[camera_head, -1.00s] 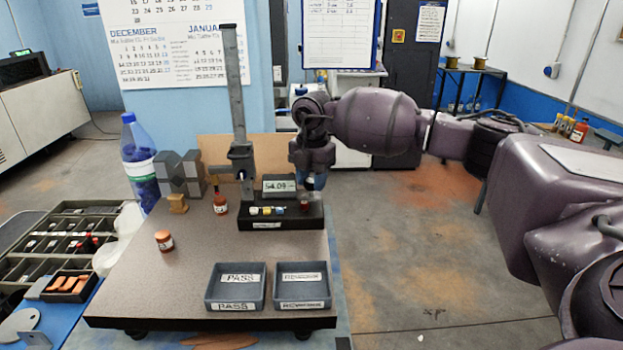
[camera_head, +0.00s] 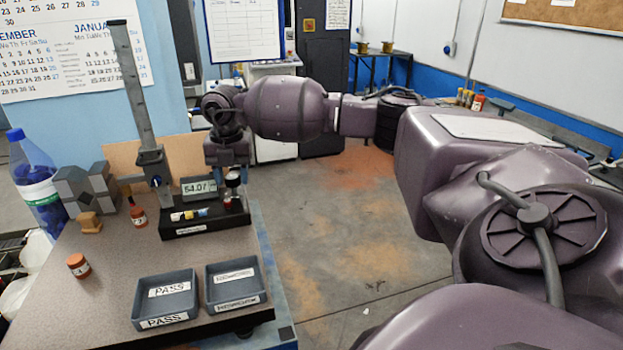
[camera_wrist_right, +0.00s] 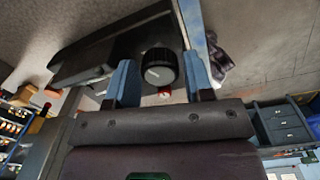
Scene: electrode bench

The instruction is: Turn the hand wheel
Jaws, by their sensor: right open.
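The hand wheel, a black ribbed knob (camera_wrist_right: 159,68) with a pale mark on its face, shows in the right wrist view. It also shows as a small dark cylinder (camera_head: 233,180) at the right end of the gauge stand's black base (camera_head: 185,228) in the head view. My right gripper (camera_wrist_right: 160,82) is open, with one blue finger on each side of the knob. Narrow gaps seem to show, but I cannot tell about contact. In the head view my right gripper (camera_head: 231,170) points down over the base. My left gripper is not in view.
PASS (camera_head: 143,300) and second (camera_head: 212,292) trays lie in front.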

